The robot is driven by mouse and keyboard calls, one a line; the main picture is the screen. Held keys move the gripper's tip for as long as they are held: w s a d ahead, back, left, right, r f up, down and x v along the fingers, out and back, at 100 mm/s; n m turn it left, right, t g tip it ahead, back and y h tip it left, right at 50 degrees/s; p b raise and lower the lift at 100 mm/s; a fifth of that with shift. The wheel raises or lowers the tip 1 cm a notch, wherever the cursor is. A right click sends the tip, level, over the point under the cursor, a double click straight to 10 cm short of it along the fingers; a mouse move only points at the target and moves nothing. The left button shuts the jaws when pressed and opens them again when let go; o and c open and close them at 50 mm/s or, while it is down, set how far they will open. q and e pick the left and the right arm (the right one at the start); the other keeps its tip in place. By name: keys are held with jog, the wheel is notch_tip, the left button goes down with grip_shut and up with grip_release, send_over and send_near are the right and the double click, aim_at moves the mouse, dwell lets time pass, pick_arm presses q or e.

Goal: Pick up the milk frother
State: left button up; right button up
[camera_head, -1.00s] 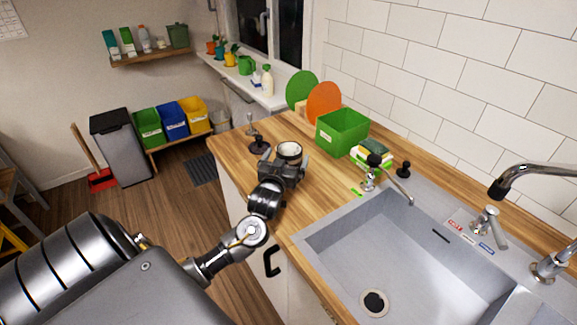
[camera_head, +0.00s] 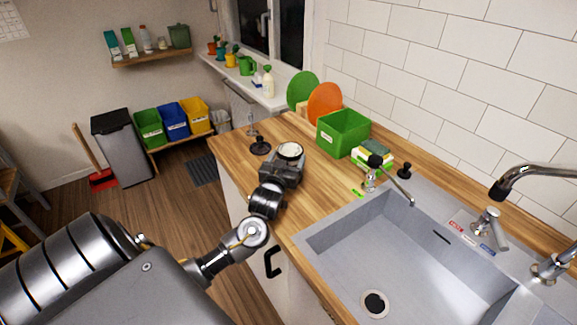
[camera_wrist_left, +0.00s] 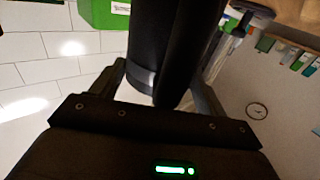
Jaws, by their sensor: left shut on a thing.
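The milk frother (camera_head: 290,151) appears to be the dark upright cylinder with a pale round top, near the left edge of the wooden counter. My left gripper (camera_head: 287,163) is shut on it, and the gripper body hides its lower part in the head view. In the left wrist view the dark cylinder (camera_wrist_left: 168,45) stands between the two fingers of my gripper (camera_wrist_left: 163,88). I cannot tell whether its base touches the counter. My right gripper is not in view.
A green box (camera_head: 342,133), sponges (camera_head: 373,155) and a sink (camera_head: 400,250) lie to the right. The wooden counter (camera_head: 325,180) between them is mostly clear.

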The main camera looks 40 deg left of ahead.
pick_arm(q)
jog(key=shift+r, duration=0.2)
jog(key=s+r, duration=0.1)
jog(key=r, duration=0.2)
jog(key=s+d+r+b, duration=0.1)
jog(key=s+r, duration=0.2)
jog(key=r, duration=0.2)
jog(key=shift+s+d+r+b, duration=0.2)
jog(key=shift+s+r+b, duration=0.15)
jog(key=shift+s, duration=0.05)
jog(key=s+d+r+p, duration=0.2)
jog(key=s+r+p, duration=0.2)
jog(key=s, duration=0.4)
jog(key=shift+s+d+p, duration=0.25)
jog(key=shift+d+p, duration=0.05)
jog(key=shift+p, duration=0.2)
